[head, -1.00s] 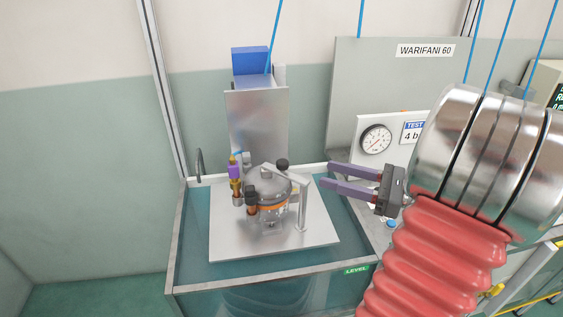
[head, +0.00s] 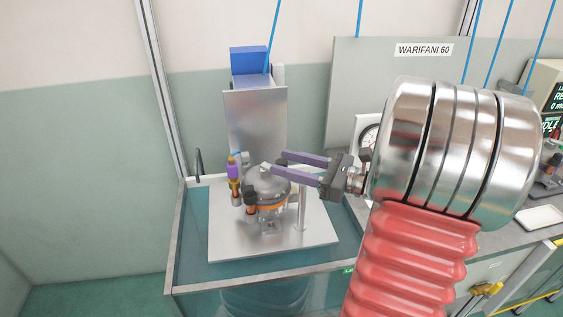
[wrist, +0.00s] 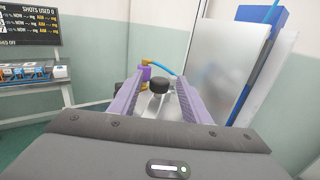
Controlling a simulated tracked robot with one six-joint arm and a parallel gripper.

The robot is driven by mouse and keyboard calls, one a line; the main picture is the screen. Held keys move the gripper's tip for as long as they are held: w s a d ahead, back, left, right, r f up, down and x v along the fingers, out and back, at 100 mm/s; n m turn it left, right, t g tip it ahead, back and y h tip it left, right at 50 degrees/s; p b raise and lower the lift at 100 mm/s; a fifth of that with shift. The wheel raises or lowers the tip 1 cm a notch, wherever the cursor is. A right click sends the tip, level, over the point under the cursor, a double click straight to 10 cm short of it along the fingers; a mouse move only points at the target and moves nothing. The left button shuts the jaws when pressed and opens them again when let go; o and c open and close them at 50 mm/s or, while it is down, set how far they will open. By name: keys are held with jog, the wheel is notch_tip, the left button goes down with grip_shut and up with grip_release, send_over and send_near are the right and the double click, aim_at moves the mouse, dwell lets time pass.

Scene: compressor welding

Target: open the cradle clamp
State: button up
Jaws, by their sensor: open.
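The cradle clamp shows as a silver upright post (head: 302,208) beside the grey domed compressor (head: 267,184), which has an orange band. The clamp's black knob (wrist: 159,86) shows between my two purple fingers in the wrist view, a little ahead of or level with their tips. In the head view my fingers hide the knob and most of the clamp bar. My gripper (head: 273,161) is open, its fingertips over the top of the compressor. I cannot tell whether either finger touches the knob.
The cradle plate (head: 228,240) lies over a water tank (head: 190,272). A purple and brass fitting (head: 233,171) stands left of the compressor. A tall metal plate (head: 255,120) with a blue block (head: 250,60) rises behind. A gauge panel stands right, partly behind my arm.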

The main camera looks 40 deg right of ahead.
jog(key=shift+x, duration=1.05)
jog(key=shift+c, duration=0.4)
grip_shut()
